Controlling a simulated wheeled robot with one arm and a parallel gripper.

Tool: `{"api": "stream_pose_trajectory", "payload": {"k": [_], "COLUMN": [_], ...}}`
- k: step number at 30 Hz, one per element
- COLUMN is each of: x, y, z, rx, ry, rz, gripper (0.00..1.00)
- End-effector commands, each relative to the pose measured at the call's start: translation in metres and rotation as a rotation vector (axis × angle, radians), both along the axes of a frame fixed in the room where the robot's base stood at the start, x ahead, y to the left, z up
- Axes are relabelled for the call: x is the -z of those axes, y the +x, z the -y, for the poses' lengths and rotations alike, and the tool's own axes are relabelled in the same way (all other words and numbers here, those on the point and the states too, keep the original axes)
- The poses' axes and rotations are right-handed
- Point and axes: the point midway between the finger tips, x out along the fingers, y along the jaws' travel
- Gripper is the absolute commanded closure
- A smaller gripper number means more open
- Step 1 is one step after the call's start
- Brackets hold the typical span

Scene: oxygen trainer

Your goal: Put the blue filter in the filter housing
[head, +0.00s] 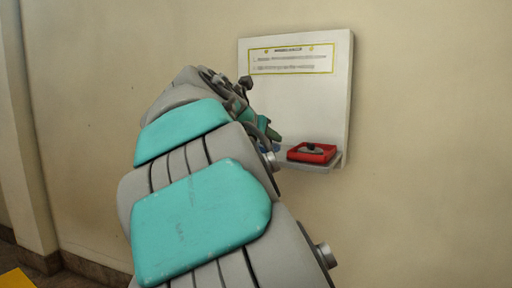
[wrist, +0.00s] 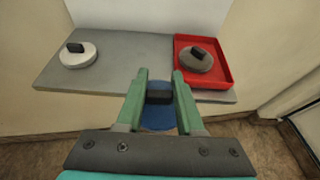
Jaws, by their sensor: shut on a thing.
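My gripper (wrist: 160,75) is shut on the black grip of the blue filter (wrist: 158,119), a round blue disc, in the wrist view. The filter is at the front edge of the grey shelf (wrist: 110,75), low in the picture; whether it touches the shelf I cannot tell. In the head view my gripper (head: 272,139) is at the left end of the shelf, with a bit of the blue filter (head: 264,149) showing beneath it. I cannot make out the filter housing for certain in either view.
A red tray (wrist: 224,82) on the shelf's right holds a grey disc (wrist: 195,60) with a black grip. A white disc (wrist: 78,60) with a black grip lies on the shelf's left. The shelf between them is bare. A white wall panel (head: 300,105) with a sign stands behind.

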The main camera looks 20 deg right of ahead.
Motion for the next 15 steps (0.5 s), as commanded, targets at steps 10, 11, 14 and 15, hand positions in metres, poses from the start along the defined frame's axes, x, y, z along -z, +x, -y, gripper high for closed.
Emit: {"api": "stream_pose_trajectory", "payload": {"k": [10,11,14,15], "x": [-0.015,-0.013,-0.012,-0.011], "y": [0.006,0.012,0.029,0.037], "z": [0.018,0.02,0.025,0.028], "rx": [0.041,0.041,0.041,0.04], "ry": [-0.001,0.0,0.0,0.0], "rz": [-0.003,-0.004,-0.004,-0.003], "gripper": [1.0,1.0,1.0,1.0]}}
